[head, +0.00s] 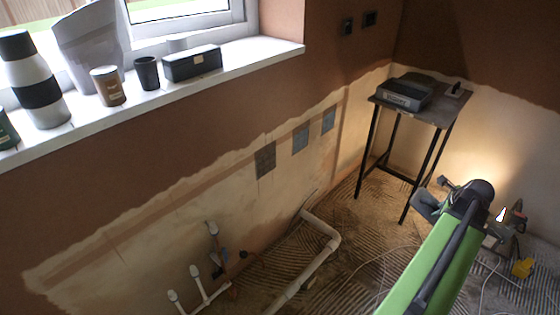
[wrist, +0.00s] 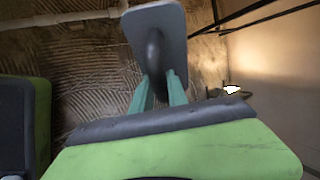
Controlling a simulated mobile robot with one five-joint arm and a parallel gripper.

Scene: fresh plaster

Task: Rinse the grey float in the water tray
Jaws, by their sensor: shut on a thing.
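In the wrist view the grey float (wrist: 173,25) shows as a flat plate with a dark handle. My gripper (wrist: 160,85) has its two green fingers shut on that handle. In the head view the grey float (head: 427,206) is at the end of my green arm, below and in front of the small table, apart from it. A dark tray (head: 404,95), seemingly the water tray, sits on the tabletop, left of its middle. I cannot make out the water in it.
The small black-legged table (head: 437,113) stands in the far corner, with a small dark-and-light object (head: 455,89) on its right. White pipes (head: 318,262) and cables run over the ridged floor. A windowsill (head: 232,73) at left holds several containers. Tools lie right of my arm.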

